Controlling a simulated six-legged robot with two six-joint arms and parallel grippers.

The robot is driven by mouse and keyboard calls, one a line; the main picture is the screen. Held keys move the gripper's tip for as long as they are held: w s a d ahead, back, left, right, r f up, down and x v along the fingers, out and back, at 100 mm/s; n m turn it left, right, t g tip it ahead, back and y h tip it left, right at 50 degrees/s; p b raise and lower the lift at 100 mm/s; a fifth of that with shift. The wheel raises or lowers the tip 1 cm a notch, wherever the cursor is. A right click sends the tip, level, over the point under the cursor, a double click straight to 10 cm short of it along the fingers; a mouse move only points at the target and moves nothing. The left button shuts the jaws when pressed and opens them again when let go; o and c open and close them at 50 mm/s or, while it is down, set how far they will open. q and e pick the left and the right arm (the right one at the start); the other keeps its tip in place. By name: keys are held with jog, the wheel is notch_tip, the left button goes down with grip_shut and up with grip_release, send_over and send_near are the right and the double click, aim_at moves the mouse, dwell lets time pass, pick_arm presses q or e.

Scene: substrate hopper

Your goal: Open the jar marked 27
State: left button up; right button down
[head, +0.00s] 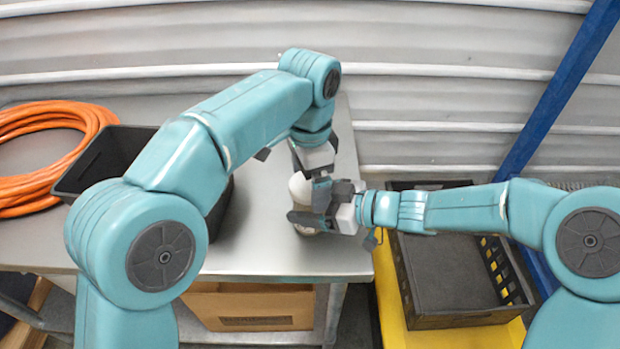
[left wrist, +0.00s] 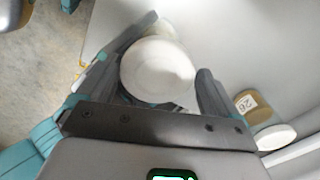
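A jar with a round white lid (head: 299,187) stands near the table's right end; its marking is hidden. My left gripper (head: 310,192) points down from above, one finger on each side of the lid. In the left wrist view the lid (left wrist: 157,72) fills the space between its fingers (left wrist: 160,85), which look to be touching it. My right gripper (head: 318,208) comes in level from the right, lower down, with its fingers around the jar's body (head: 305,230). Another jar (left wrist: 262,118), with a white lid and a label reading 26, is beside them in the left wrist view.
A black bin (head: 95,165) and an orange hose coil (head: 45,125) are on the table's left side. A black crate (head: 450,318) on a yellow surface is at the right. A cardboard box (head: 250,307) is under the table (head: 280,255). A corrugated wall is behind.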

pick_arm(q)
jog(key=shift+s+d, duration=0.1)
notch_tip(320, 180, up, 4)
jog(key=shift+r, duration=0.2)
jog(key=shift+s+r+m, duration=0.1)
jog(key=shift+r+m, duration=0.1)
jog(key=shift+m, duration=0.3)
jog(key=r+m, duration=0.3)
jog(key=shift+a+r, duration=0.1)
jog(key=shift+a, duration=0.2)
jog(key=shift+d, duration=0.15)
jog(key=shift+d+f, duration=0.15)
jog(key=shift+f, duration=0.2)
notch_tip(320, 180, down, 7)
jog(key=shift+f, duration=0.15)
